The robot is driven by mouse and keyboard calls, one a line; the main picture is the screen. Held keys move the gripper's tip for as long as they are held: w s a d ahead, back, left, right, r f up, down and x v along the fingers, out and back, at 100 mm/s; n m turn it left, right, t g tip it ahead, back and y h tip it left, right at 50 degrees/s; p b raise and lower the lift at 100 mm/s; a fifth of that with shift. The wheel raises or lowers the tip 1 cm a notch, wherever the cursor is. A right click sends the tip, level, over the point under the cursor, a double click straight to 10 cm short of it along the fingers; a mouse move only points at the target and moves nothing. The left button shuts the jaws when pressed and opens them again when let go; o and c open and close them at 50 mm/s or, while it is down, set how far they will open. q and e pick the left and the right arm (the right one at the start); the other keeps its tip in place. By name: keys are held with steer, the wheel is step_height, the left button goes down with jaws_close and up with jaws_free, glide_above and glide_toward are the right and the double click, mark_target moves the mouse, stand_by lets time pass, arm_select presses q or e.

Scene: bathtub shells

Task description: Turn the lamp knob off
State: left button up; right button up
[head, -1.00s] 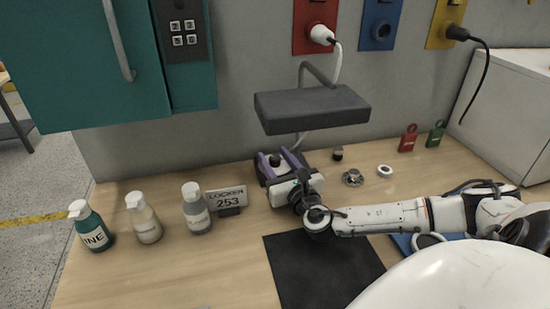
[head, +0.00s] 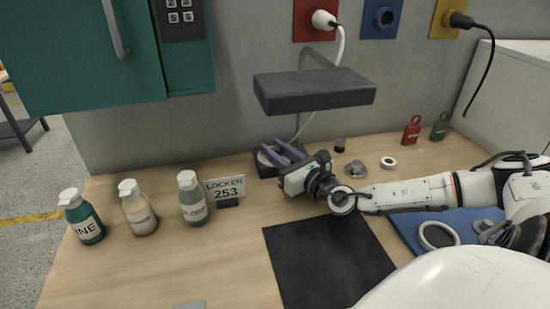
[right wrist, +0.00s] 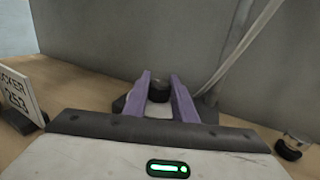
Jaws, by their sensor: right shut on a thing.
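The lamp has a wide dark grey shade (head: 314,91) on a bent arm fixed at the wall, with a pale cable hanging below. Its dark base (head: 262,169) sits on the wooden table under the shade. My right gripper (head: 279,151), with purple fingers, reaches over the base from the right. In the right wrist view, the dark round knob (right wrist: 161,90) shows between the purple fingers (right wrist: 160,95), and the gripper is shut on it. In the head view the fingers mostly hide the knob. My left gripper is not in view.
Several bottles (head: 193,199) and a "LOCKER 253" sign (head: 225,190) stand to the left. A black mat (head: 325,262) lies in front, a blue mat (head: 405,225) to the right. Small parts (head: 356,168), a white ring (head: 388,162) and red tag (head: 411,132) lie behind my arm.

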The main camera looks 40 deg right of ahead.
steer(key=shift+y, duration=0.3)
steer(key=o, duration=1)
steer(key=shift+o, duration=0.2)
steer(key=s, duration=0.7)
steer(key=s+a, duration=0.1)
steer(key=s, duration=0.2)
steer(key=shift+s+p, duration=0.15)
steer(key=shift+p, duration=0.2)
